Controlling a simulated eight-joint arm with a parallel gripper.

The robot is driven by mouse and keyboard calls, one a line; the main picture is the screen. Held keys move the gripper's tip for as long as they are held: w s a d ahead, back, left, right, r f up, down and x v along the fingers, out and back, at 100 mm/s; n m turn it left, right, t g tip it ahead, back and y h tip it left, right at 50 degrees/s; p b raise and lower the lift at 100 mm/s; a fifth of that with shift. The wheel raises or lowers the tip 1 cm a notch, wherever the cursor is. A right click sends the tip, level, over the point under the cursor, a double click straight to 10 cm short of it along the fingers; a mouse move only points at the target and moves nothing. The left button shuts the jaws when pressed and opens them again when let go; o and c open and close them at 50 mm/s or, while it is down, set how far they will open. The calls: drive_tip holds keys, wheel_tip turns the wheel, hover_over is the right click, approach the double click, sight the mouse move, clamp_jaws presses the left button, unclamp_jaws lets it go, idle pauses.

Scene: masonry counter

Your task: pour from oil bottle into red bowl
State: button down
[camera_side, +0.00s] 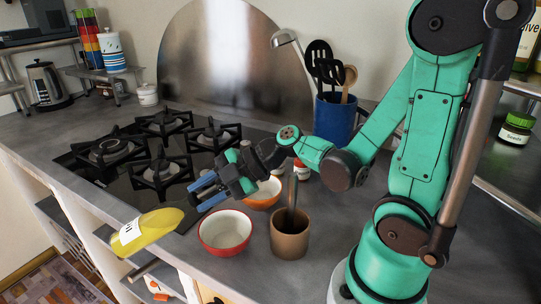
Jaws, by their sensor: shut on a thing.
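The red bowl (225,244), white inside, stands upright on the counter, right of the bottle and below my gripper. I see no oil stream, and the bowl's inside looks empty.
An orange bowl (264,195) stands behind the red bowl. A brown cup (290,239) with a utensil stands to its right. The black gas hob (120,172) is behind left. A blue utensil holder (334,121) stands at the back. Left of the bottle the counter drops off.

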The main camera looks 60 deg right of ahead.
drive_tip(key=shift+r+t+b, duration=0.15)
drive_tip(key=shift+t+b, duration=0.15)
idle(0.9)
drive_tip(key=shift+r+t+y+b, duration=0.75)
drive_tip(key=shift+r+b, duration=0.3)
drive_tip(key=shift+r, duration=0.65)
idle(0.8)
drive_tip(key=shift+r+t+y+b, duration=0.85)
drive_tip(key=shift+r+t+b, duration=0.3)
drive_tip(key=shift+r+b, duration=0.65)
idle(2.5)
